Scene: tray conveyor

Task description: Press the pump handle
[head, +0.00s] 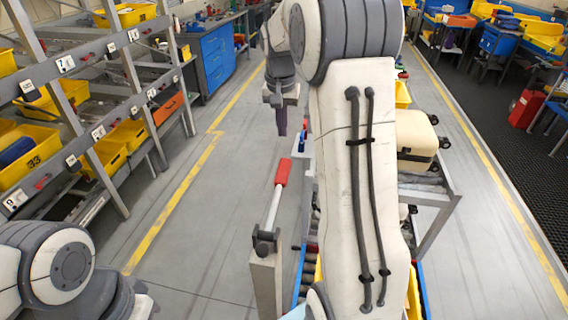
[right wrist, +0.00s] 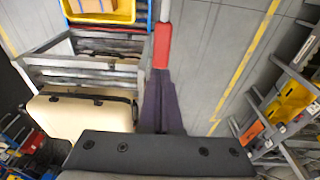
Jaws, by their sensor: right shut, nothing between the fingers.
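The pump handle is a pale lever with a red grip (head: 283,172), slanting up from a dark pivot on a light post (head: 267,285). The red grip also shows in the right wrist view (right wrist: 162,46). My right gripper (head: 281,130) points down with its dark fingers shut and empty, above and beyond the far end of the red grip. In the right wrist view its fingertips (right wrist: 158,74) overlap the end of the grip in the picture; in the head view a gap shows between them. My left gripper is out of view; only part of that arm shows at lower left.
A roller conveyor is partly hidden behind my right arm. A cream case (head: 416,135) lies on a metal frame to the right. Shelving with yellow bins (head: 38,150) stands at left. Open grey floor lies between the shelving and the handle.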

